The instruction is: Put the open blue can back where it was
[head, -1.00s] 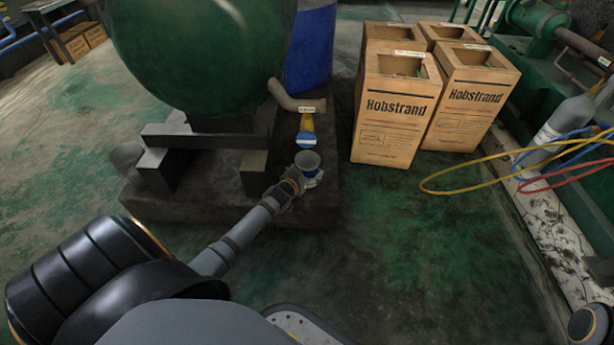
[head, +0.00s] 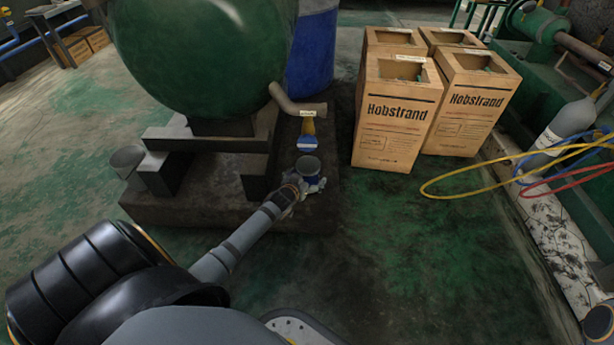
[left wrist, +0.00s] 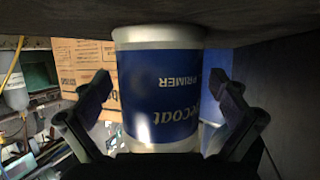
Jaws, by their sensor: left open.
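The open blue can (head: 309,180) stands upright on the dark plinth (head: 225,212), below the pipe spout. Its grey rim and open top show in the head view. In the left wrist view the can (left wrist: 160,95) appears upside down, with a blue label reading "PRIMER" and pale bands at both ends. My left gripper (head: 304,188) is open around the can. In the left wrist view its fingers (left wrist: 160,105) lie one on each side, with narrow gaps to the can. The can's lower part is partly hidden by the fingers in the head view. My right gripper is not in view.
A green tank (head: 205,55) stands behind. A grey bucket (head: 128,162) is at left. Several Hobstrand boxes (head: 397,130) stand right; hoses (head: 480,190) lie beyond.

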